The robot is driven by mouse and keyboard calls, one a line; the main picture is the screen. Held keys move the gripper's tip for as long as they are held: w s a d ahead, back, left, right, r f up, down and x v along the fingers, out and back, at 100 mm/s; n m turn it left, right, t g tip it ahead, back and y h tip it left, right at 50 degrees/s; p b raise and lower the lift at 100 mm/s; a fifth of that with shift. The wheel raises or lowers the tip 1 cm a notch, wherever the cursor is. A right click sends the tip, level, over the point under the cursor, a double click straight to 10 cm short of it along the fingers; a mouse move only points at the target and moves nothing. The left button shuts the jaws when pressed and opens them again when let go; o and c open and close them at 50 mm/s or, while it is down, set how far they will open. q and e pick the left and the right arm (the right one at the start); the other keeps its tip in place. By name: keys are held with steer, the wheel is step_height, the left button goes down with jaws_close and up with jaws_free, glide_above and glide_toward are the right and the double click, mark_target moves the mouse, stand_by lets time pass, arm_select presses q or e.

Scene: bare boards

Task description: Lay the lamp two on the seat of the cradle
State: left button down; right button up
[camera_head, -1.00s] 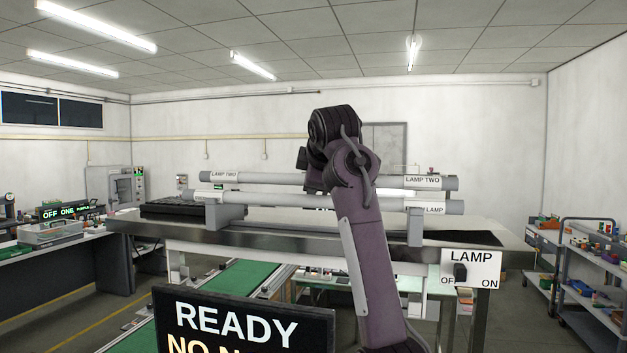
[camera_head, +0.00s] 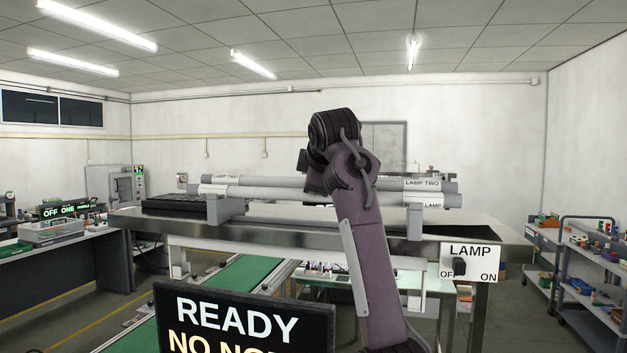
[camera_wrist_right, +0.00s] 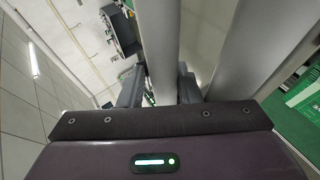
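Lamp two (camera_head: 285,183) is a long grey tube with white "LAMP TWO" labels near both ends. It lies level behind a second grey tube (camera_head: 290,198) labelled "LAMP", which sits across the cradle's grey blocks (camera_head: 226,210). The front tube partly covers lamp two and its underside, so I cannot tell whether it touches the seat. My right arm stands in front, hiding its gripper in the head view. In the right wrist view my right gripper (camera_wrist_right: 160,88) has a finger on each side of a tube (camera_wrist_right: 160,45), apparently lamp two. My left gripper is out of view.
The cradle stands on a metal-edged bench (camera_head: 300,236). A switch plate (camera_head: 470,262) marked LAMP, OFF and ON hangs at its right. A dark sign (camera_head: 245,320) reading READY is in front. A black tray (camera_head: 178,204) lies left; shelves (camera_head: 585,270) stand right.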

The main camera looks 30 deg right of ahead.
steer(key=o, duration=0.3)
steer(key=shift+w+d+f, duration=0.1)
steer(key=shift+f, duration=0.25)
steer(key=shift+o, duration=0.2)
steer(key=shift+b, duration=0.3)
steer(key=b+v, duration=0.2)
steer(key=shift+s+r+b, duration=0.15)
steer(key=shift+s+b, duration=0.2)
steer(key=v, duration=0.2)
steer(key=b+v, duration=0.1)
steer(key=v, duration=0.2)
steer(key=shift+r, duration=0.35)
steer(key=b+v, duration=0.8)
